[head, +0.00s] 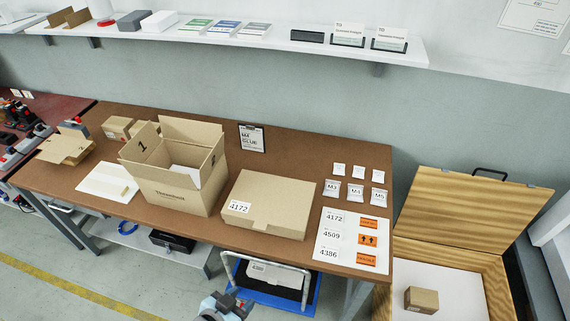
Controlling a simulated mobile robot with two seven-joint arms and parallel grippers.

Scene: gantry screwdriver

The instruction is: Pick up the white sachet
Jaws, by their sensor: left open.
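Several small white sachets lie on the right part of the brown table: a back row with a left one (338,170), a middle one (358,171) and a right one (377,177). In front of them is a row of larger white pieces marked M3 (332,189), M4 (355,192) and M5 (379,199). I cannot tell which one is the task's sachet. My left gripper (226,304) is at the bottom edge, in front of and below the table edge, open and well away from the sachets. My right gripper is not in view.
An open carton (180,190) and a closed flat box marked 4172 (272,208) stand left of the sachets. A label sheet (335,262) lies in front. An open wooden crate (410,258) holding a small box (421,299) is at right. A shelf (270,42) runs above.

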